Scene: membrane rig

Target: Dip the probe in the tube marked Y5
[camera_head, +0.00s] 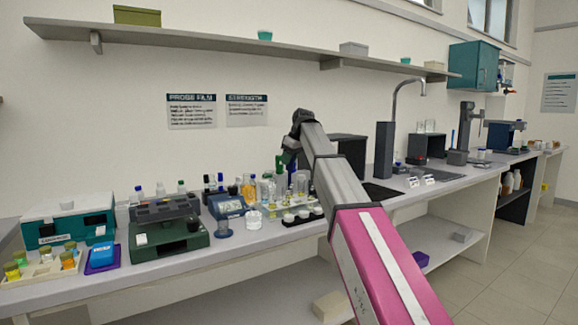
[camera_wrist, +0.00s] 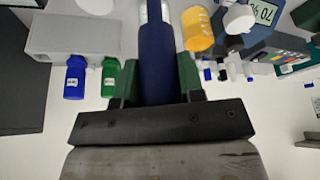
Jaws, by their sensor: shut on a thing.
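My gripper (camera_wrist: 157,80) is shut on a dark blue probe (camera_wrist: 158,55), which sits between its green fingers in the wrist view. The probe's pale, glassy-looking end points to the top of that view. In the head view my gripper (camera_head: 286,163) is above the bench among the glassware. Clear tubes or vessels (camera_head: 301,184) stand close by it. I cannot read any Y5 mark, so I cannot tell which tube it is. Whether the probe's tip touches anything is unclear.
A dark rack with white cups (camera_head: 303,215) and a clear beaker (camera_head: 254,219) stand at the front. A blue meter (camera_head: 229,206) and a green instrument (camera_head: 168,234) are left. Blue (camera_wrist: 75,78) and green bottles (camera_wrist: 110,77) and a yellow vessel (camera_wrist: 197,30) flank my gripper.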

